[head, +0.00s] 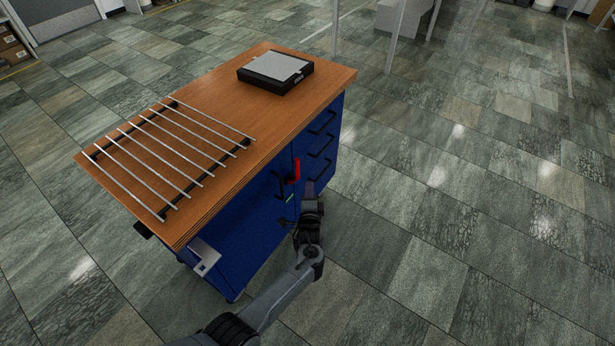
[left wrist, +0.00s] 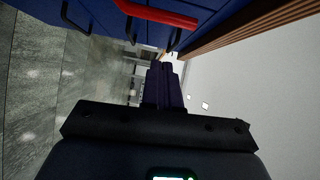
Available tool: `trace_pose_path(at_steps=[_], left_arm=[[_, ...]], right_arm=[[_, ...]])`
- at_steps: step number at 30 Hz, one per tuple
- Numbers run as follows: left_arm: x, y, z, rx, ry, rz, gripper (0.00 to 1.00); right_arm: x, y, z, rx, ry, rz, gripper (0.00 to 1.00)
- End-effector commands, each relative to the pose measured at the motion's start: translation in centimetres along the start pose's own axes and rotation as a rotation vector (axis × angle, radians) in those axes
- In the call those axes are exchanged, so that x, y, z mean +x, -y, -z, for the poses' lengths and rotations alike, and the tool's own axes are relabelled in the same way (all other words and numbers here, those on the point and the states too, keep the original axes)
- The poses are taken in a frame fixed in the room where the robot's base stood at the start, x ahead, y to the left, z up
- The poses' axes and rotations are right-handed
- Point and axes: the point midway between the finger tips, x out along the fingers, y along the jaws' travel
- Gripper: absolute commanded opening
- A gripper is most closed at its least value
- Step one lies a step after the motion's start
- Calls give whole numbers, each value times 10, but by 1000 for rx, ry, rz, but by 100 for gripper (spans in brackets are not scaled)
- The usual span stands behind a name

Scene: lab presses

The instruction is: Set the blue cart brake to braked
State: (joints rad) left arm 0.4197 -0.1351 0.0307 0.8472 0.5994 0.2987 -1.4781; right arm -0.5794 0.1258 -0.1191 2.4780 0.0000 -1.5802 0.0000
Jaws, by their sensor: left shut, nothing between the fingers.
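The blue cart (head: 245,232) has a wooden top and stands on the tiled floor. A red lever (head: 296,169) sticks up at its side, near the drawers. The red lever also crosses the top of the left wrist view (left wrist: 158,14). A small green mark (head: 289,198) shows on the cart side below the lever. My left gripper (head: 309,186) is beside the cart, just right of and below the lever in the head view. Its fingers (left wrist: 165,72) are shut together and empty, and they look apart from the lever. My right gripper is not in view.
A rack of metal rods (head: 170,155) and a black device with a grey plate (head: 275,70) lie on the wooden top (head: 215,90). Dark drawer handles (head: 322,145) stick out near the lever. The floor right of the cart is clear.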

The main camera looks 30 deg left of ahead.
Motion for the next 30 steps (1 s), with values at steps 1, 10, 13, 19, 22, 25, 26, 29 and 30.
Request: trace_pose_path(at_steps=[1, 10, 13, 19, 22, 25, 26, 29, 30], left_arm=[[-12, 5, 0, 0, 0, -1, 0], [-57, 2, 0, 0, 1, 2, 0], [-65, 1, 0, -1, 1, 3, 0], [-71, 0, -1, 0, 2, 3, 0], [-71, 0, -1, 0, 2, 3, 0], [-71, 0, -1, 0, 2, 3, 0], [-71, 0, -1, 0, 2, 3, 0], [-70, 0, -1, 0, 2, 3, 0], [-71, 0, -1, 0, 2, 3, 0]], right_arm=[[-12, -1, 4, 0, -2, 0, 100], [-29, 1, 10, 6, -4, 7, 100], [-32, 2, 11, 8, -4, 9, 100], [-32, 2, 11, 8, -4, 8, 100], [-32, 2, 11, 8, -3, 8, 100], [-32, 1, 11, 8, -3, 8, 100], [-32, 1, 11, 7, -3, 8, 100], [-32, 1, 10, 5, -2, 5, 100], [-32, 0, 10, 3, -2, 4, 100]])
